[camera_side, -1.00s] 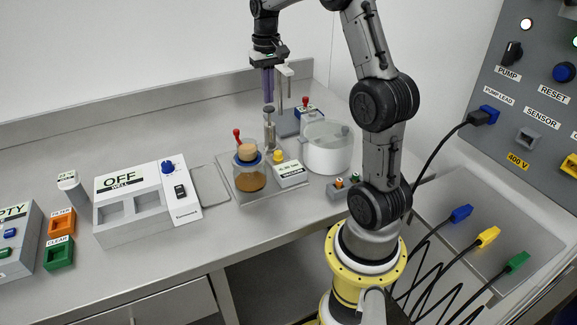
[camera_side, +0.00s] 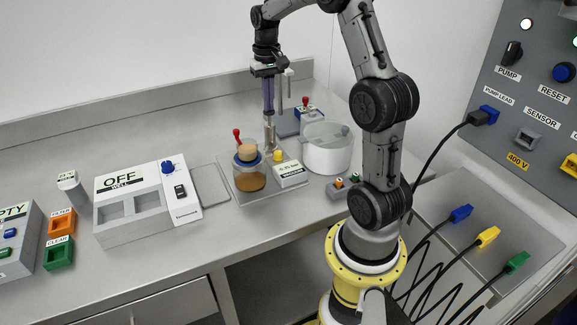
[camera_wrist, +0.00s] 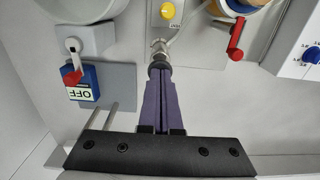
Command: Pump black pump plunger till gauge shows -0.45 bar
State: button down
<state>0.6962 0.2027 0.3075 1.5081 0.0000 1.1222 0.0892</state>
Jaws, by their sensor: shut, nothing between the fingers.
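The pump is a slim metal cylinder (camera_side: 270,137) standing behind the glass jar with the brown contents (camera_side: 250,177). Its dark plunger knob (camera_wrist: 158,66) shows at my fingertips in the wrist view. My gripper (camera_side: 269,112) points straight down with its purple fingers shut and empty, the tips on or just over the knob. In the wrist view my gripper (camera_wrist: 161,80) hides part of the plunger. The white gauge box (camera_side: 291,174) sits right of the jar; its display is too small to read. A yellow vent button (camera_side: 278,155) is beside it.
A white round pot (camera_side: 327,150) stands right of the pump. A red-handled valve (camera_wrist: 236,42) and a blue OFF switch box (camera_wrist: 82,82) flank the plunger in the wrist view. The OFF well heater (camera_side: 131,205) is at left.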

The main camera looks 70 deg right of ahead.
jog(key=shift+f, duration=1.35)
jog(key=shift+r, duration=2.6)
jog(key=shift+r, duration=2.5)
jog(key=shift+a, duration=0.1)
